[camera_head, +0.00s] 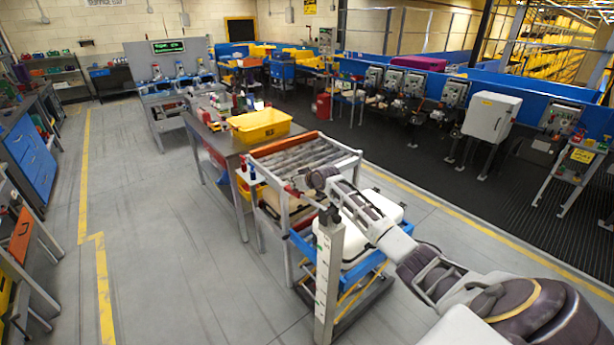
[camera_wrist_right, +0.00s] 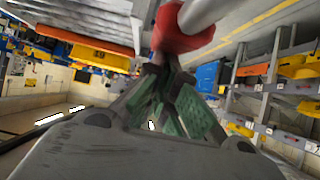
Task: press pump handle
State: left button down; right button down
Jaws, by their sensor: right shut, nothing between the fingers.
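The pump handle's red grip (camera_wrist_right: 182,28) is at the top of the right wrist view, on the end of a pale metal bar (camera_wrist_right: 206,8). In the head view a small red end (camera_head: 291,190) shows beside my right gripper (camera_head: 300,185), above the lift cart's post (camera_head: 328,270). My right gripper is shut and empty. In the right wrist view its green-padded fingers (camera_wrist_right: 160,72) come together just below the red grip, touching or very close; I cannot tell which. My right arm hides part of the handle and cart. My left gripper is not in view.
The lift cart has a blue platform (camera_head: 302,244) bearing pale cases (camera_head: 356,249). A roller conveyor (camera_head: 310,157) stands behind it, with a table holding a yellow bin (camera_head: 260,125) further back. Blue-walled workstations line the right. The floor at left is free.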

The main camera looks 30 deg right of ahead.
aim_at(302, 194)
jog(key=shift+w+r+p, duration=0.15)
jog(key=shift+r+p, duration=0.2)
jog(key=shift+r, duration=0.2)
jog(key=shift+s+r, duration=0.1)
jog(key=shift+s, duration=0.25)
jog(key=shift+b+v, duration=0.6)
jog(key=shift+v, duration=2.05)
jog(key=shift+b+v, duration=0.3)
jog(key=shift+v, duration=1.45)
jog(key=shift+s, duration=0.15)
jog(key=shift+d+r, duration=0.1)
jog(key=shift+r, duration=0.1)
